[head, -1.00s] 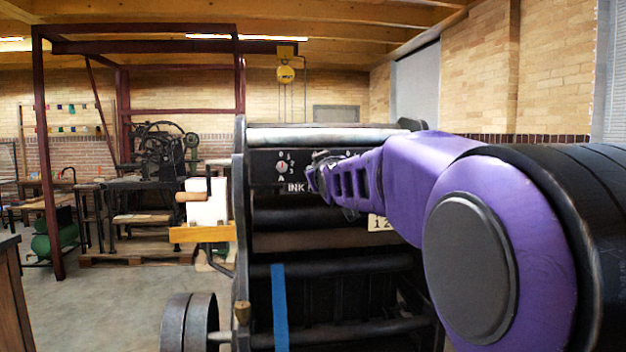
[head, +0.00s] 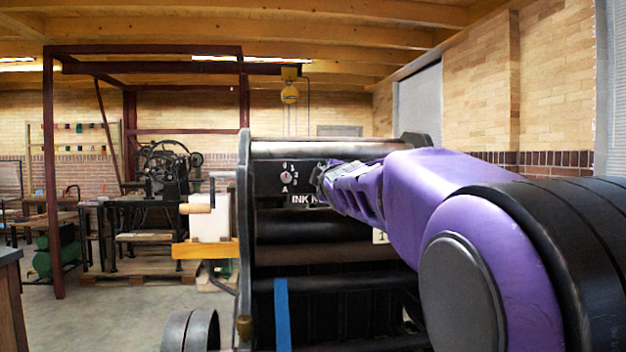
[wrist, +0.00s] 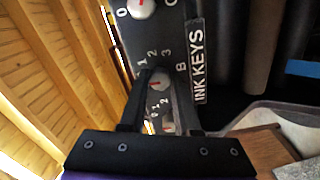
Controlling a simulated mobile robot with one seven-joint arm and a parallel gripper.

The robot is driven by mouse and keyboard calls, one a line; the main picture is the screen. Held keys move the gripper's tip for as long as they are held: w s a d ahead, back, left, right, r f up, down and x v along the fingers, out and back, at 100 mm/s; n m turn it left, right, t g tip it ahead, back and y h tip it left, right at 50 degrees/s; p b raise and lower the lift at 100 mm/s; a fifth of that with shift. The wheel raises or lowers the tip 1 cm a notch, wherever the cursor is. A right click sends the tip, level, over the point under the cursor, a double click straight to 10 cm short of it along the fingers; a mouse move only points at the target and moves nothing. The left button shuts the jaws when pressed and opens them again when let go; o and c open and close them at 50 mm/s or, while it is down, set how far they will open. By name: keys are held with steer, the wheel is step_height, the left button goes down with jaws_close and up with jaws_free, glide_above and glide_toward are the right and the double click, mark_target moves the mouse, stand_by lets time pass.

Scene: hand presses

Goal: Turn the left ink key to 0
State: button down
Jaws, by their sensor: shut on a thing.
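The left ink key (head: 286,177), marked A, is a pale round knob with a small red mark on the dark press panel (head: 268,188). Figures 0 to 3 curve around its upper right; its exact setting is too small to read. My gripper (head: 320,177) is just right of it. In the wrist view its fingertips (wrist: 161,76) are shut on the neighbouring key B (wrist: 160,82), whose red line shows. Its 0 is hidden by a finger. Key A (wrist: 168,128) shows partly between the fingers, and key C (wrist: 142,8) is at the top edge.
A metal roller (head: 325,149) runs along the press top above the keys, with dark rollers below. The "INK KEYS" label (wrist: 198,62) is beside the keys. A side frame stands close left of the panel. A wooden-handled crank (head: 197,208) is at the left.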

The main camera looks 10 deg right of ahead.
steer(key=shift+n, duration=0.6)
steer(key=shift+r, duration=0.1)
steer(key=c, duration=0.6)
jaws_free()
steer(key=shift+c, duration=0.2)
